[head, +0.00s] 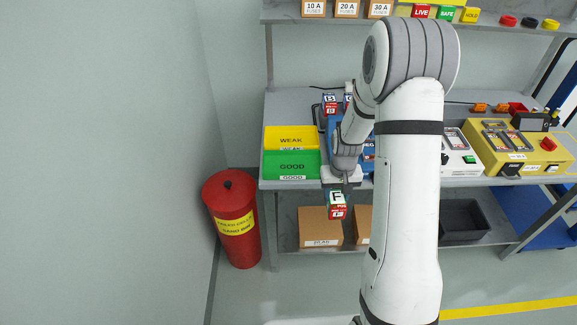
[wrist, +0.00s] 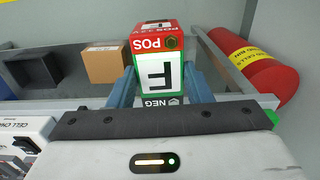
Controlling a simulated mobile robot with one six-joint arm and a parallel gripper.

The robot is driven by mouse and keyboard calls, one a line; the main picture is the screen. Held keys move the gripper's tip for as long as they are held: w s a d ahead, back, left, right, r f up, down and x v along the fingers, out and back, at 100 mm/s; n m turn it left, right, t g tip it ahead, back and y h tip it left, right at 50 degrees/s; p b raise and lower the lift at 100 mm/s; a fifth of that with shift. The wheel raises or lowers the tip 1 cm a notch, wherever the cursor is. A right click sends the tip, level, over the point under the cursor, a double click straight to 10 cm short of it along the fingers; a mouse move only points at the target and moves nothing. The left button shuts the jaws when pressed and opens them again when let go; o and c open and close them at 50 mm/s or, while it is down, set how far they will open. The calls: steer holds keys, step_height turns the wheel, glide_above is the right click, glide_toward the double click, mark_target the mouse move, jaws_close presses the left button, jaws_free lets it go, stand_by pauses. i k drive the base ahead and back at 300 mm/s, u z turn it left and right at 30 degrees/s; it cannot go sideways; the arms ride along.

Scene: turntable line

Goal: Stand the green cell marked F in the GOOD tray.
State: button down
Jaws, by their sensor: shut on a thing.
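My gripper (head: 341,184) is shut on the cell marked F (head: 336,199), out in front of the bench's front edge and right of the GOOD tray. In the wrist view the cell (wrist: 158,77) sits between the two blue fingers (wrist: 160,88), with a white F label, green edges and a red POS end pointing away from the gripper's body. The GOOD tray (head: 291,167) is green and looks empty, at the front left of the bench. The cell is apart from the tray.
The yellow WEAK tray (head: 290,139) lies directly behind the GOOD tray. A red failed-cell bin (head: 231,245) stands on the floor left of the bench. Other cells (head: 330,104) stand behind my arm. A yellow machine (head: 512,150) is at the right. My arm hides the bench's middle.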

mark_target(292, 166)
steer(key=u, duration=0.15)
steer(key=k, duration=0.4)
steer(key=z, duration=0.25)
steer(key=i, duration=1.4)
steer(key=u, duration=0.1)
